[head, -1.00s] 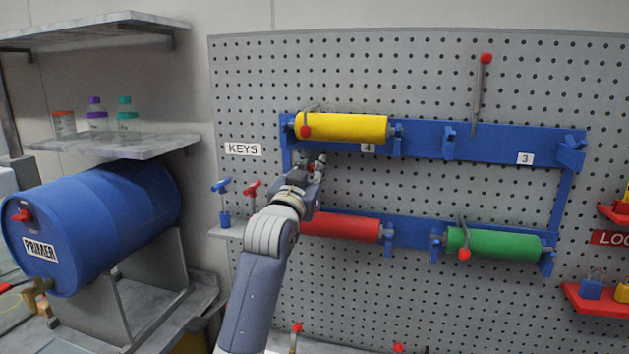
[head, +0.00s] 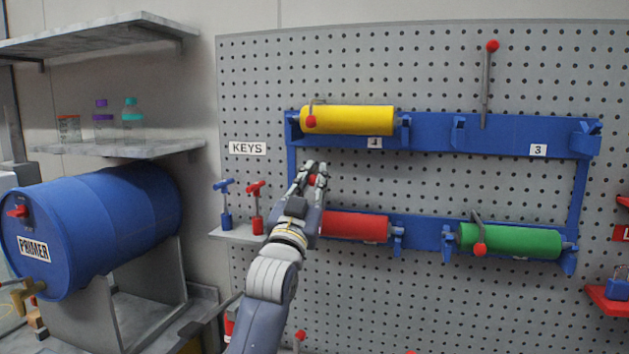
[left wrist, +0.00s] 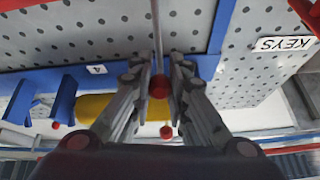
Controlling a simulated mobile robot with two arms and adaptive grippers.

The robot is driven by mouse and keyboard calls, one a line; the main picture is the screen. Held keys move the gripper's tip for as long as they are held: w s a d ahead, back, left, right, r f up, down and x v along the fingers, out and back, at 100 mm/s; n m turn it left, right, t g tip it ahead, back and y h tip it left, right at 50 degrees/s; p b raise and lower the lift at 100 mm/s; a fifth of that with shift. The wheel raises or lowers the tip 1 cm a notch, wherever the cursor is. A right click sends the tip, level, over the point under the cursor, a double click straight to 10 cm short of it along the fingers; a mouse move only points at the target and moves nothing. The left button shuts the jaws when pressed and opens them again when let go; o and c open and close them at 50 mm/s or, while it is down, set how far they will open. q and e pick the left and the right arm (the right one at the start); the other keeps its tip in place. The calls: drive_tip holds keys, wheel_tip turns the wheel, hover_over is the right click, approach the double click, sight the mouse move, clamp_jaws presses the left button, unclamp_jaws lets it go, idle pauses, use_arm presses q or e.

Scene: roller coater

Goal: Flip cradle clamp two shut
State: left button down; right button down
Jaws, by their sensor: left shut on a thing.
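The red roller (head: 355,227) lies in the lower left cradle of the blue rack (head: 430,233). My left gripper (head: 315,174) is in front of the rack, above that roller's left end and below the yellow roller. In the left wrist view my gripper (left wrist: 158,84) is shut on a red ball knob (left wrist: 158,88) on a thin grey lever. The knob is partly hidden by the fingers in the head view. This lever looks like the red roller's clamp; its hinge and the cradle's number are hidden. My right gripper is not in view.
A yellow roller (head: 350,120) sits above, its clamp lever down. A green roller (head: 510,241) sits lower right, its lever down. The upper right cradle is empty, its lever (head: 486,85) upright. A small shelf (head: 240,236) with keys is close left of my arm.

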use_arm(q)
drive_tip(key=shift+f, duration=0.2)
drive_tip(key=c, duration=1.8)
unclamp_jaws()
drive_tip(key=o, duration=0.3)
drive_tip(key=shift+r, duration=0.15)
drive_tip(key=shift+s, duration=0.1)
drive_tip(key=v, duration=1.2)
